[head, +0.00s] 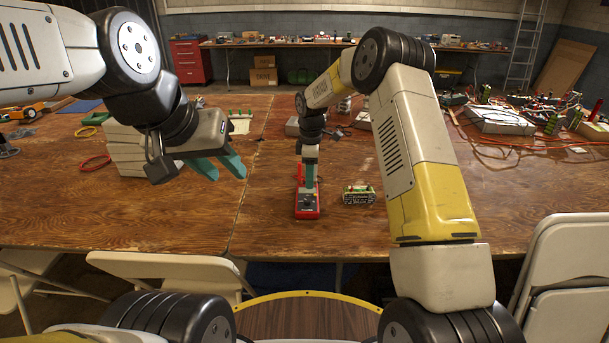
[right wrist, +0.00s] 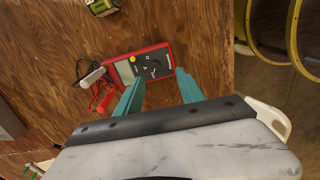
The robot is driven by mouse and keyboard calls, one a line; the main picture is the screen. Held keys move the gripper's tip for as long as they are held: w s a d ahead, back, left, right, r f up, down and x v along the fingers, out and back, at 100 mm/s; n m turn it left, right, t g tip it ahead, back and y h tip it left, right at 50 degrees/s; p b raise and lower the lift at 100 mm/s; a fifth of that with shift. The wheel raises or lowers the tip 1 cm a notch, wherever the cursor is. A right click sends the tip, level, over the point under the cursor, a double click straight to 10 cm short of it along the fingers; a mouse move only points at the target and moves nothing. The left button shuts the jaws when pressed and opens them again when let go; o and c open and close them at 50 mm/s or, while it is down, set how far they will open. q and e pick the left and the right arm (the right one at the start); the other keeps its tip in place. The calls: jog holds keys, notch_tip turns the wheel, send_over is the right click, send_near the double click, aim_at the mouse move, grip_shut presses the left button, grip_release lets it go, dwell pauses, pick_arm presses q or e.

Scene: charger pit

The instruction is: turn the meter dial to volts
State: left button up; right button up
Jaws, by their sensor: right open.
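The red meter (head: 307,212) lies face up on the wooden table, near its front edge. In the right wrist view, the meter (right wrist: 122,68) shows a grey screen, a yellow button and a dark round dial (right wrist: 152,69). The dial's pointer setting is too small to read. My right gripper (head: 310,187) points down over the meter. In the right wrist view, its two teal fingers (right wrist: 160,76) are apart, with the dial between and beyond their tips. Contact cannot be told. My left gripper (head: 229,177) is open and empty above the table at left.
A small green-and-white block (head: 359,195) sits just right of the meter. Red and white probe leads (right wrist: 100,90) lie beside the meter. White blocks (head: 125,150) are stacked at left. Cables and boards crowd the right. Chairs (head: 165,273) stand at the front edge. The table's middle left is clear.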

aim_at(307, 200)
jog(key=shift+w+a+f+n, duration=0.15)
jog(key=shift+w+a+f, duration=0.2)
jog(key=shift+f, duration=0.3)
jog(key=shift+w+a+f+n, duration=0.1)
jog(key=shift+w+f+n, duration=0.05)
jog(key=shift+w+f, duration=0.4)
notch_tip(307, 200, down, 6)
jog(key=shift+s+f, duration=0.1)
jog(key=shift+f, duration=0.75)
grip_shut()
